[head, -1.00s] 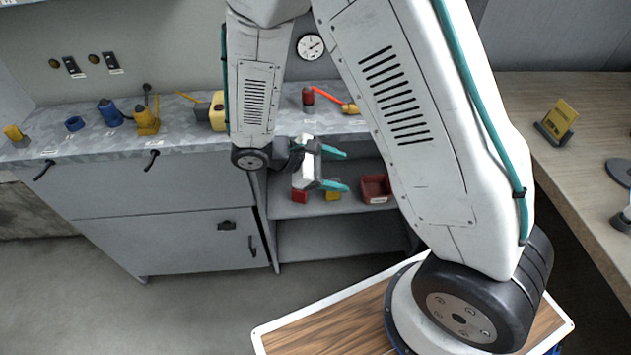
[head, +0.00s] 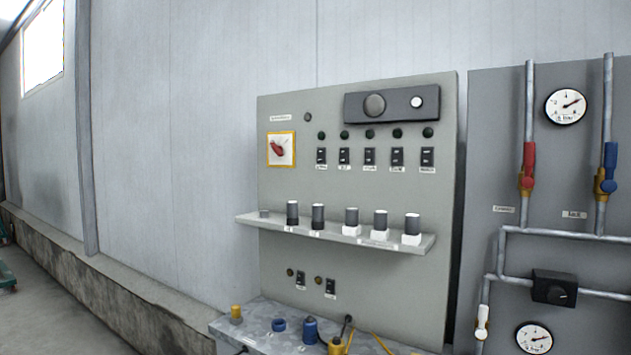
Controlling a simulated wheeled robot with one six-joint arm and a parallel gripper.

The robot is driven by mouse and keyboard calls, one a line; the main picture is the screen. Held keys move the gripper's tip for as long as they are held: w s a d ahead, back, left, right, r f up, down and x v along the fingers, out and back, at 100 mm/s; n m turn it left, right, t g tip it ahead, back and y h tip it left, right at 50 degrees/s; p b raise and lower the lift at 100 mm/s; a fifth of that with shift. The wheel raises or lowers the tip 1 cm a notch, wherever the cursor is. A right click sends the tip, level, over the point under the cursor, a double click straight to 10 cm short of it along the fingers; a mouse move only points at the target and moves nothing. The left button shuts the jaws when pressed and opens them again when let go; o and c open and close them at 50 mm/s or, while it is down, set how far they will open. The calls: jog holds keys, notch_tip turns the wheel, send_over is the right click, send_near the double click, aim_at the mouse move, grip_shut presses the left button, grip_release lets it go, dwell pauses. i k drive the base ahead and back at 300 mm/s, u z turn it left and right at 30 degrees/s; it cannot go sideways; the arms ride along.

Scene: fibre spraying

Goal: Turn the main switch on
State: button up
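A red rotary knob (head: 278,148) sits on a white square plate with a yellow border at the upper left of the grey control panel (head: 360,285). It looks like the main switch, but its label is too small to read. The knob appears slanted, and I cannot tell which setting it is at. Nothing covers it. My gripper and arm are not in this view.
Several black switches (head: 370,157) with dark green lamps above are right of the knob. A shelf (head: 330,236) with several cylinders juts out below. Pipes with a red valve handle (head: 528,158) and a blue one (head: 610,160) are at right.

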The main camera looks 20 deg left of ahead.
aim_at(278, 150)
jog(key=z, duration=0.65)
jog(key=k, duration=1.3)
jog(key=u, duration=1.3)
jog(key=i, duration=0.9)
